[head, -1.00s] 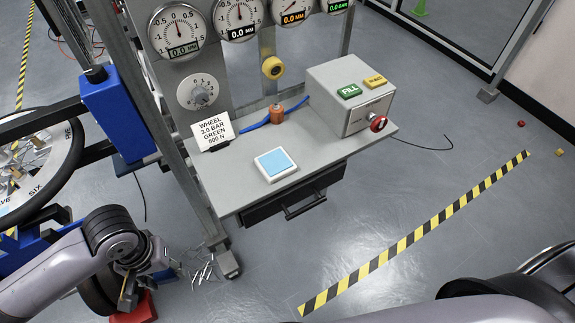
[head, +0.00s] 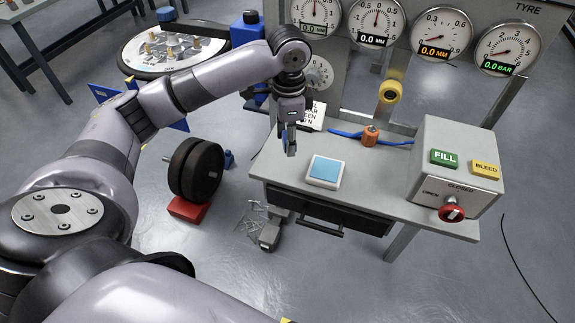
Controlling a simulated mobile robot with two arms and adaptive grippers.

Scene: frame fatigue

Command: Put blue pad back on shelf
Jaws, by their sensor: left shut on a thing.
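My left gripper (head: 290,141) hangs pointing down over the left front part of the grey shelf (head: 277,172). It is shut on a small bluish-grey thing, mostly hidden by the fingers, so I cannot tell its shape. A square white block with a light blue top (head: 325,169) lies flat on the shelf, just right of the gripper and apart from it. I cannot tell whether the held thing or this block is the blue pad. My right gripper is not in view.
A white card (head: 317,117) stands behind the gripper. An orange fitting (head: 370,135) with a blue hose is at the back of the shelf. A grey box (head: 456,160) with FILL and BLEED buttons and a red knob stands at the right. Gauges (head: 374,23) rise behind.

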